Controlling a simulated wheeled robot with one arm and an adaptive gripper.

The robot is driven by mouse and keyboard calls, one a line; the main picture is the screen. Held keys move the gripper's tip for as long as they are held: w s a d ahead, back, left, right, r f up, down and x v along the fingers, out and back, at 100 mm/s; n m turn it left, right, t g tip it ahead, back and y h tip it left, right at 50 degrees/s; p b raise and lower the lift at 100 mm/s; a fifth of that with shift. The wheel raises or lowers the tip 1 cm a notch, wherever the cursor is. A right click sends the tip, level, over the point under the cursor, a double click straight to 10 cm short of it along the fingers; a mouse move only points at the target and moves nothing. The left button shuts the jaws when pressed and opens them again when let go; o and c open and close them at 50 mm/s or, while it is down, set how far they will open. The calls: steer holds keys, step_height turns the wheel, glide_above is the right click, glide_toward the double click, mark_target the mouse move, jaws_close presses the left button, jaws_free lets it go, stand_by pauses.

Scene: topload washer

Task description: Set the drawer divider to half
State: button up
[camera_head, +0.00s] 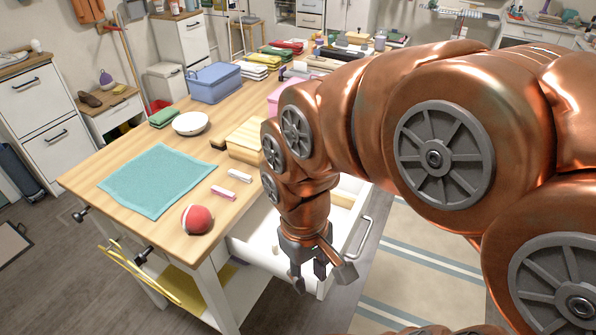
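A white drawer (262,258) stands pulled out from under the wooden worktable, with a metal bar handle (362,236) on its front. A light wooden strip (344,199) shows inside the drawer behind my wrist. It may be the divider, but my arm covers much of it and its setting cannot be told. My gripper (322,284) points down over the drawer's near part, close to its near side wall. Its fingers are spread, with nothing seen between them. Whether it touches the drawer cannot be told.
On the worktable (110,160) are a teal cloth (160,178), a red and white ball (198,219), a white bowl (190,123), a wooden box (247,138) and a blue bin (215,82). A striped rug (425,270) covers the floor at right.

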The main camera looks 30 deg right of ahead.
steer(key=w+d+f+n+t+p, duration=0.1)
steer(key=w+d+n, duration=0.1)
steer(key=w+d, duration=0.5)
steer(key=w+d+f+n+h+p, duration=0.1)
steer(key=w+d, duration=0.2)
steer(key=w, duration=0.8)
steer(key=w+d+f+n+t+p, duration=0.1)
steer(key=w+d+n, duration=0.1)
steer(key=w+d, duration=0.5)
steer(key=shift+t+h, duration=0.3)
steer(key=shift+w+d+f+p, duration=0.4)
steer(key=shift+w+d+f, duration=0.75)
steer(key=shift+f, duration=0.6)
steer(key=shift+w+d+f+p, duration=0.4)
steer(key=shift+w+d+f, duration=0.7)
steer(key=shift+f, duration=0.65)
steer(key=shift+w+d+f+p, duration=0.4)
steer(key=shift+w+d+f, duration=0.75)
steer(key=shift+f, duration=0.6)
steer(key=shift+w+a, duration=0.15)
steer(key=shift+w, duration=0.05)
jaws_close()
